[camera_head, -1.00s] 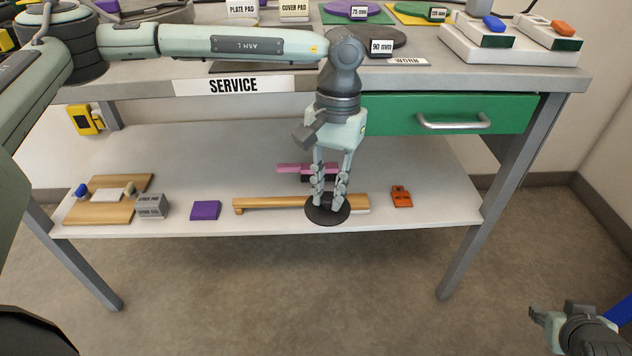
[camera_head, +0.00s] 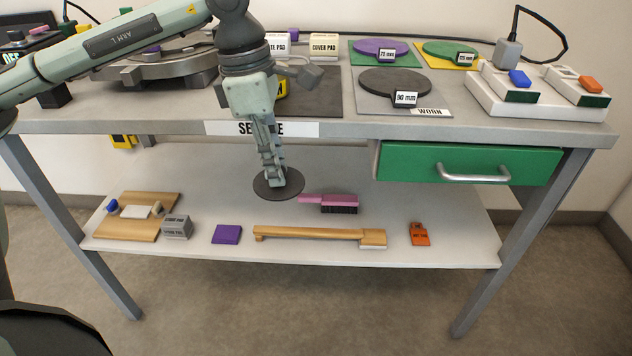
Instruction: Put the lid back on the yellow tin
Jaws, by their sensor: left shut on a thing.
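My left gripper (camera_head: 274,180) points down and is shut on a dark round lid (camera_head: 290,189), gripping it near its middle. The lid is held roughly level in front of the table's front edge, above the lower shelf. The yellow tin (camera_head: 282,90) stands on the tabletop behind my left gripper. Only a yellow part with some black shows; the rest of it is hidden by the gripper. My right gripper is out of view.
A dark mat (camera_head: 325,100) lies around the tin. A grey mat marked WORN with a dark 90 mm disc (camera_head: 393,82) lies to its right. A metal machine (camera_head: 160,68) stands to the left. The lower shelf (camera_head: 330,255) holds a brush, a wooden-handled tool and small blocks.

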